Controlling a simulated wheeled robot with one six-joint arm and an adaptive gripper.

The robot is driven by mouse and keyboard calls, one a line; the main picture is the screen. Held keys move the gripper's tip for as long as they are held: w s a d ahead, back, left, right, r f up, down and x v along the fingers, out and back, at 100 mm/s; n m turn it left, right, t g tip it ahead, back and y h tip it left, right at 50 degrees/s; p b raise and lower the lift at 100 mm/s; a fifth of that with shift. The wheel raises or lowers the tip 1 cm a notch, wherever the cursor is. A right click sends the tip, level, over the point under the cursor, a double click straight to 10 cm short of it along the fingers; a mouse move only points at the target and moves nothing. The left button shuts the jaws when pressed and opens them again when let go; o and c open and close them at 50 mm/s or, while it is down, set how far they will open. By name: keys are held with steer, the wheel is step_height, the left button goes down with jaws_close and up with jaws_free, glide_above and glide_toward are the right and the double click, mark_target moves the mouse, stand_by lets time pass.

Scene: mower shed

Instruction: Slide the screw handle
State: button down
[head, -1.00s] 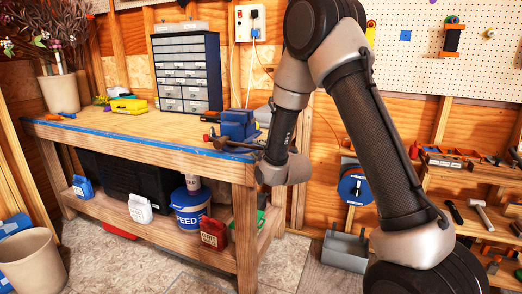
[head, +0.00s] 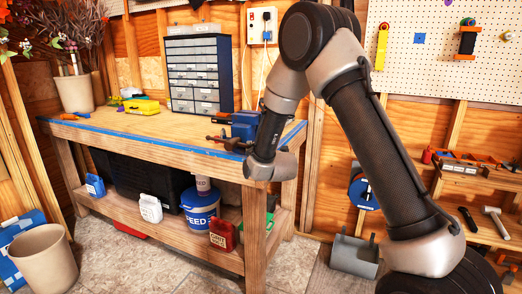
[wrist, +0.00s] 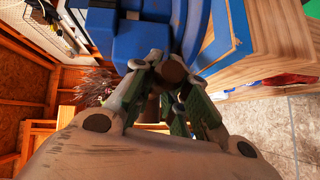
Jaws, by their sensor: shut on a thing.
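The blue vise (head: 243,126) is mounted at the right front corner of the workbench (head: 170,122). Its dark reddish-brown screw handle (head: 228,142) sticks out at the vise's front, partly hidden by my arm in the head view. In the wrist view, the vise body (wrist: 143,38) fills the top. My gripper (wrist: 174,80) is there with its fingers shut around the brown screw handle (wrist: 173,71), close to the vise.
A drawer cabinet (head: 200,75) and a yellow tool (head: 141,107) stand on the bench. A blue feed bucket (head: 200,208) and red can (head: 223,235) sit on its lower shelf. A grey bin (head: 354,256) is on the floor at right. Bare floor lies before the bench.

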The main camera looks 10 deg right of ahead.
steer(key=shift+a, duration=0.1)
steer(key=c, duration=1.5)
jaws_free()
steer(key=shift+o, duration=0.2)
steer(key=s+d+r, duration=0.1)
steer(key=s+d, duration=0.1)
steer(key=s, duration=0.9)
steer(key=shift+s+r, duration=0.2)
steer(key=shift+s, duration=0.2)
